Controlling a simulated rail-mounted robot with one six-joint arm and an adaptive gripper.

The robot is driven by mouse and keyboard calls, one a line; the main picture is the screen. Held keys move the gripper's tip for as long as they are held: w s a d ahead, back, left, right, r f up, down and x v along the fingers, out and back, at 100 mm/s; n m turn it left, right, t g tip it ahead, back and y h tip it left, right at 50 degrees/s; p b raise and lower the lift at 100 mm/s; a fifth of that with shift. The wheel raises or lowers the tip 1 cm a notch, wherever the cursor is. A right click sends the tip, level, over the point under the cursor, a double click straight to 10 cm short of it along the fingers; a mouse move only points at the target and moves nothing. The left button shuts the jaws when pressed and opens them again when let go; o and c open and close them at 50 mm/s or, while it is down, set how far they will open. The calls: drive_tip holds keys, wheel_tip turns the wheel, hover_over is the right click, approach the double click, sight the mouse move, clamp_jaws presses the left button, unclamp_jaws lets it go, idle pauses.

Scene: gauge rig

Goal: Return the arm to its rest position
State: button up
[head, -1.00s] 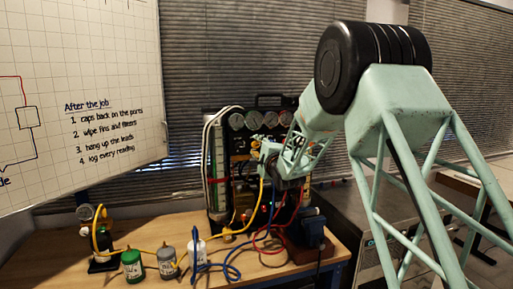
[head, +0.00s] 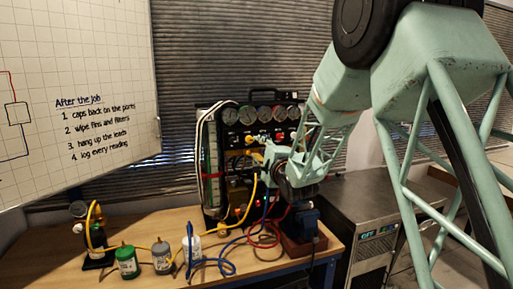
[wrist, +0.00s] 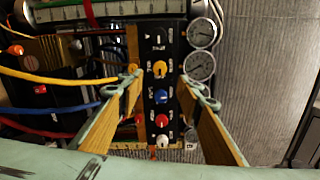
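My pale green arm reaches in from the right in the head view, bent down toward the gauge rig (head: 247,115). My gripper (head: 268,157) is small there, in front of the rig's right side, and its fingers are hard to make out. In the wrist view my gripper (wrist: 158,95) has its two wood-coloured finger pads spread wide with nothing between them. Beyond the gap is the rig's black panel (wrist: 160,120) with yellow, blue, red and white knobs. Gauges (wrist: 201,66) sit to the right of it. I cannot tell the exact distance to the panel.
Yellow, blue and red hoses (wrist: 50,107) run close to the left finger. A whiteboard (head: 75,90) hangs at left.

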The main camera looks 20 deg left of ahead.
drive_tip(key=shift+s+d, duration=0.2)
drive_tip(key=shift+s, duration=0.05)
idle(0.5)
drive_tip(key=s+d+r+n+g+h, duration=0.1)
drive_tip(key=s+d+r+h, duration=0.2)
drive_tip(key=d, duration=0.7)
drive_tip(key=s+d+r+n+h, duration=0.2)
drive_tip(key=d, duration=0.8)
drive_tip(key=s+d+r+n+g+h, duration=0.1)
drive_tip(key=s+d+n+g+h, duration=0.15)
drive_tip(key=s+d, duration=1.2)
drive_tip(key=s+d+f+n+g+h, duration=0.1)
drive_tip(key=s+d+n+g, duration=0.1)
drive_tip(key=s+d, duration=0.65)
drive_tip(key=s+d+f+n+g+h, duration=0.15)
drive_tip(key=s+d, duration=0.45)
drive_tip(key=s, duration=0.6)
drive_tip(key=s+d+f+n+g, duration=0.1)
drive_tip(key=s+d+f, duration=0.1)
drive_tip(key=s, duration=1)
drive_tip(key=s+d+f+n+g+h, duration=0.1)
drive_tip(key=s+d+f+n+g, duration=0.1)
drive_tip(key=s, duration=1)
drive_tip(key=shift+s+d+f, duration=0.3)
drive_tip(key=shift+d+f, duration=0.35)
drive_tip(key=shift+d, duration=0.05)
